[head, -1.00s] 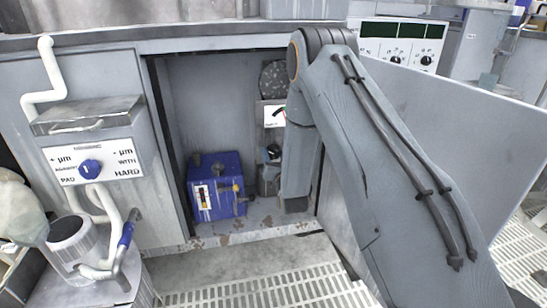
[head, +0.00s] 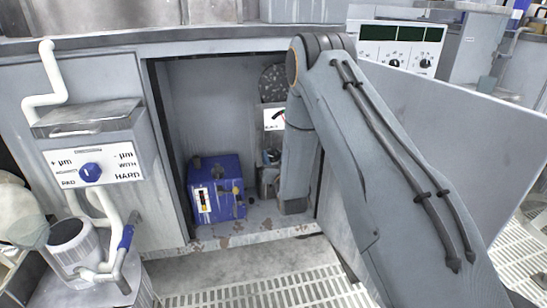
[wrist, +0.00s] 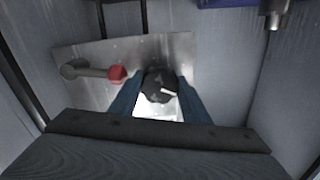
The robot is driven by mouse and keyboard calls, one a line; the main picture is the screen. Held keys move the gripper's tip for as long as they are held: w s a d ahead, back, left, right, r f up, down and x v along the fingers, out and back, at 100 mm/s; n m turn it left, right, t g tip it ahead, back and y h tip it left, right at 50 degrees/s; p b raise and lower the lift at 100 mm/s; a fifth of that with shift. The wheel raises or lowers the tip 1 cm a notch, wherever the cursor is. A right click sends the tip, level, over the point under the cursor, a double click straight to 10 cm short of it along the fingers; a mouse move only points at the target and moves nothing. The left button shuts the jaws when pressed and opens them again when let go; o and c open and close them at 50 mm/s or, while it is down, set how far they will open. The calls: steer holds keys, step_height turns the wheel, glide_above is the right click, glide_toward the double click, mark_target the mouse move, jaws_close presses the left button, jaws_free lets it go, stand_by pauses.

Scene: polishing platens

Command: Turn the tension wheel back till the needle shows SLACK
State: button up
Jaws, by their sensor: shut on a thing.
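The tension wheel (wrist: 158,86) is a small dark knob with a pale mark, on a metal plate in the wrist view. My gripper (wrist: 158,92) has its two blue-grey fingers shut on it, one on each side. The white gauge (wrist: 158,112) shows partly just below the wheel, between the fingers. In the head view the gauge (head: 271,117) is a white card inside the open cabinet, partly covered by my arm. Its lettering and needle reading are too small to tell. My gripper is mostly hidden behind my arm in the head view.
A red-tipped lever (wrist: 95,72) sits left of the wheel on the plate (wrist: 120,55). A blue box (head: 216,190) stands on the cabinet floor, left of my arm. The cabinet walls are close on both sides. A dark speckled disc (head: 272,82) is above the gauge.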

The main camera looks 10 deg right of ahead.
steer(key=n+p, duration=0.1)
steer(key=n, duration=0.2)
steer(key=shift+n+p, duration=0.35)
steer(key=shift+n, duration=0.05)
steer(key=shift+n+p, duration=0.6)
steer(key=shift+n, duration=0.8)
steer(key=o, duration=0.8)
steer(key=shift+c, duration=0.2)
steer(key=s+p, duration=0.1)
steer(key=s, duration=0.7)
steer(key=shift+p, duration=0.4)
